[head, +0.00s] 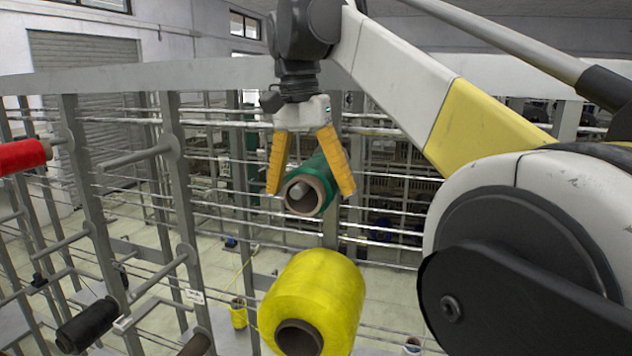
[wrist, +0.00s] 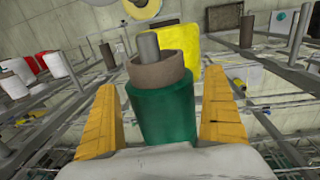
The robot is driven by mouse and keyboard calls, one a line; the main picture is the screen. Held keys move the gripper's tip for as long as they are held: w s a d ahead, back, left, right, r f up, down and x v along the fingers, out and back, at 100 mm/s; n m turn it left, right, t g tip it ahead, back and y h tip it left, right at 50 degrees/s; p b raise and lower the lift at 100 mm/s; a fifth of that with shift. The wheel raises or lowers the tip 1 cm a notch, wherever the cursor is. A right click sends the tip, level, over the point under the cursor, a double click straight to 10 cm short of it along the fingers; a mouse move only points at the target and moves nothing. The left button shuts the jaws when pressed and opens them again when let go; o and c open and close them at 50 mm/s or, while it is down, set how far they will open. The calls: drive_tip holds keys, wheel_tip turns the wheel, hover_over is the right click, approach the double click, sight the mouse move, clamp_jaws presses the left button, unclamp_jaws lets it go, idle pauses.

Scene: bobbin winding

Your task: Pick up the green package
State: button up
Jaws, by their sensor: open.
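The green package (head: 322,170) is a green spool on a brown tube, and it sits on a grey peg of the rack. In the wrist view the green package (wrist: 162,112) lies between the two fingers, with the peg end showing through its brown tube. My gripper (head: 311,190) is open, with one yellow finger on each side of the package. In the wrist view my gripper (wrist: 165,120) shows a gap between each finger and the green surface. Whether the fingers touch it farther back is hidden.
A large yellow spool (head: 318,290) is just below the green package. A red spool (head: 22,156) is at the far left and a dark spool (head: 88,325) at the lower left. Grey rack posts (head: 85,170) and bare pegs (head: 135,158) stand to the left.

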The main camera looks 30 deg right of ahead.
drive_tip(key=c, duration=1.4)
drive_tip(key=shift+r, duration=0.2)
